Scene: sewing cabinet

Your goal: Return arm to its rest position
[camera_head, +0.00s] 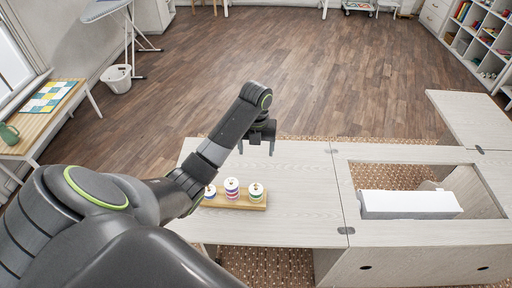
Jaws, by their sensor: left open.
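My left arm reaches in from the lower left over the sewing cabinet's pale wooden top (300,215). Its gripper (257,150) hangs above the far edge of that top, fingers pointing down. It is open, and nothing shows between the fingers. My right gripper is not in view.
A wooden rack (240,202) with three visible thread spools (232,187) stands on the top, partly behind my left arm. To the right is a cutout holding a white block-like machine (410,204). A side table (40,115) stands at left.

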